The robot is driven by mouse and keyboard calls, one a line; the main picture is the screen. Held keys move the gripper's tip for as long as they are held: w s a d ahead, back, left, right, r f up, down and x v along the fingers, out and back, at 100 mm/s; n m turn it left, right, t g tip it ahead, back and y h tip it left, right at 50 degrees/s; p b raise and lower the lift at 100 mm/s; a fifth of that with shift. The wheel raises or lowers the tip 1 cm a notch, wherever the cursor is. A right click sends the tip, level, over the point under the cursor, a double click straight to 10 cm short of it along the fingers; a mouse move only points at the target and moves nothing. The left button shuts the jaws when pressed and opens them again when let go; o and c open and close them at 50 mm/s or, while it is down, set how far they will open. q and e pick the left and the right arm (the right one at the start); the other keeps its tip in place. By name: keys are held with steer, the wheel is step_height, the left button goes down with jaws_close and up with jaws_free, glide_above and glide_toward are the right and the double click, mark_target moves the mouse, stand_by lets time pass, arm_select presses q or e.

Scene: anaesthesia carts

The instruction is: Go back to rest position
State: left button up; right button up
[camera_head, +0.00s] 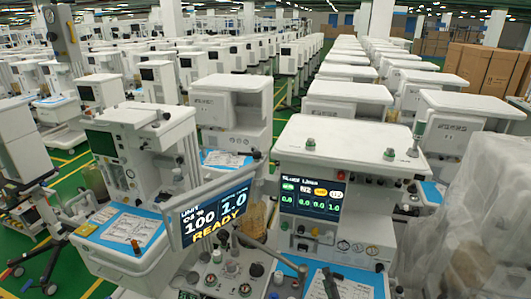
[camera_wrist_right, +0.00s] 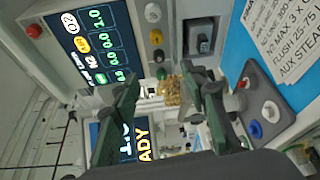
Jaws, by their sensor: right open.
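My right gripper (camera_wrist_right: 163,75) shows in the right wrist view with its two dark green-grey fingers apart and nothing between them. In the head view dark parts of it (camera_head: 316,274) show low at the centre, in front of the cart with the small gas display. My left gripper is not in view.
A tilted monitor (camera_head: 215,215) reading READY stands left of the gripper. The cart's gas display (camera_head: 311,199) is just behind, with knobs and a blue mat (camera_head: 358,284) below. A plastic-covered shape (camera_head: 470,220) stands at the right. Rows of carts fill the background.

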steer(key=s+d+f+m+g+h, duration=0.55)
steer(key=s+d+f+m, duration=0.7)
steer(key=s, duration=0.25)
steer(key=s+d+f+m+g+y, duration=0.1)
steer(key=s+f+m+g, duration=0.3)
steer(key=s, duration=0.8)
steer(key=s+f+m+g+y, duration=0.25)
steer(key=s+m+g, duration=0.2)
steer(key=s, duration=0.65)
step_height(320, 180, down, 30)
steer(key=s+a+n+g, duration=0.1)
steer(key=s, duration=0.1)
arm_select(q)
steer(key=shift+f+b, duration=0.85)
arm_select(e)
steer(key=s+f+g, duration=0.1)
steer(key=s+f, duration=1.8)
steer(key=shift+f+n, duration=0.2)
steer(key=shift+n, duration=0.2)
steer(key=shift+s+a, duration=0.1)
steer(key=shift+s, duration=0.05)
